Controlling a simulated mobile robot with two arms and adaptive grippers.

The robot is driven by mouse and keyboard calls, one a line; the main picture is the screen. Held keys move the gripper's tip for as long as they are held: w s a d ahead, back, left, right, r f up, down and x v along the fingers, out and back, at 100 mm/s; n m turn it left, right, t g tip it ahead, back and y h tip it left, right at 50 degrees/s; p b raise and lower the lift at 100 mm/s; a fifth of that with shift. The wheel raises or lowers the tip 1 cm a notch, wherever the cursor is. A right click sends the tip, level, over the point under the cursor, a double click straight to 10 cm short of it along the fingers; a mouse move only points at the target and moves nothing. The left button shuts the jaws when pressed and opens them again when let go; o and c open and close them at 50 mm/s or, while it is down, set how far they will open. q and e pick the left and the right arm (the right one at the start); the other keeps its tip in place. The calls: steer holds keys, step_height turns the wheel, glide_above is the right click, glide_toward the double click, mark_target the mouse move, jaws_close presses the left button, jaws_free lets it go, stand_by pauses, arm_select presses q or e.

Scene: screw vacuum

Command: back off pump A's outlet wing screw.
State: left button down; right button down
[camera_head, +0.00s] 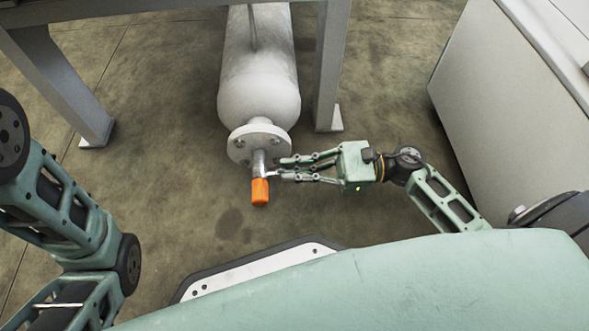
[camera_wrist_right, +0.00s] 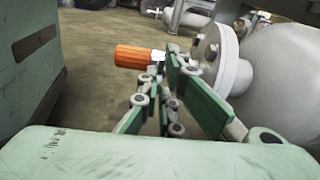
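A grey tank (camera_head: 258,85), taken here as pump A, ends in a round bolted flange (camera_head: 257,143). A short metal stub (camera_head: 259,163) comes out of the flange and ends in an orange cap (camera_head: 260,192). My right gripper (camera_head: 279,169) comes in from the right, its fingertips beside the stub, just above the cap. A small shiny piece at the fingertips may be the wing screw; its shape is unclear. In the right wrist view the orange cap (camera_wrist_right: 133,56) lies just beyond the fingers, left of the flange (camera_wrist_right: 212,60). Whether the fingers grip anything is unclear. My left gripper is out of view.
A grey steel frame has one leg (camera_head: 331,70) right of the tank and another (camera_head: 70,85) at the left. A large pale cabinet (camera_head: 510,110) stands at the right. Bare floor (camera_head: 170,190) lies left of the flange.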

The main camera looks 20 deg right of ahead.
steer(key=c, duration=2)
jaws_free()
steer(key=shift+a, duration=0.15)
steer(key=v, duration=0.7)
steer(key=shift+d, duration=0.3)
